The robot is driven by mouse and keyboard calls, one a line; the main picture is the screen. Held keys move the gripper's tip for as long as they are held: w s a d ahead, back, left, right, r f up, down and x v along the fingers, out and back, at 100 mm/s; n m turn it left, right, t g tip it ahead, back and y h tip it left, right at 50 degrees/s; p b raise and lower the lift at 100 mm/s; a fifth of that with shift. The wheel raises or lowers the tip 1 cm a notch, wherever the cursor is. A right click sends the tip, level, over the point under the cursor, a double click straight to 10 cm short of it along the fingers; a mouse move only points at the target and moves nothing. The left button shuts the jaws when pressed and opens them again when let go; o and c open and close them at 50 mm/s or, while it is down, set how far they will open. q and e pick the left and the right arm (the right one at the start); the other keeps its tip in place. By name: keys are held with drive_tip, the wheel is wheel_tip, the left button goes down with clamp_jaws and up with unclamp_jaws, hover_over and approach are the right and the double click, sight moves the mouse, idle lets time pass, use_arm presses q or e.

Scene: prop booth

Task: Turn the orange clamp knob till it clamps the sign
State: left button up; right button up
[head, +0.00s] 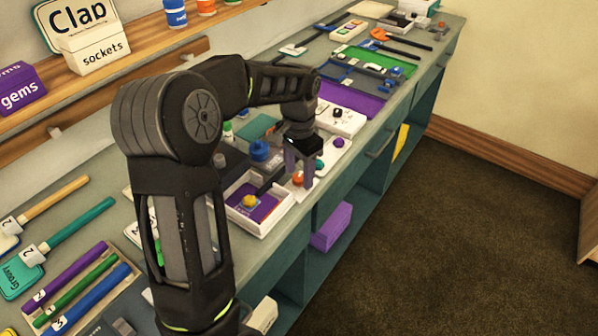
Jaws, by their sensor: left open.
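My left gripper (299,172) reaches down over the workbench with its two purple-grey fingers apart. A small orange knob (298,179) shows low between the fingers; I cannot tell whether they touch it. The knob sits on a small pale base at the bench's front edge, just right of a white tray. The clamp's jaw and any sign in it are too small or hidden to make out. My right gripper is not in view.
The white tray (237,217) holds a yellow knob (249,201) on a purple piece. A blue round object (260,150) stands behind. A purple mat (350,99) and green tray (372,62) lie farther along the crowded bench. Paddles and coloured sticks lie at left. The floor (450,230) is clear.

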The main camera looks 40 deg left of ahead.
sight(299, 177)
use_arm(q)
wheel_tip(299, 177, up, 8)
drive_tip(key=shift+f, duration=0.25)
drive_tip(key=shift+f, duration=0.1)
idle(0.4)
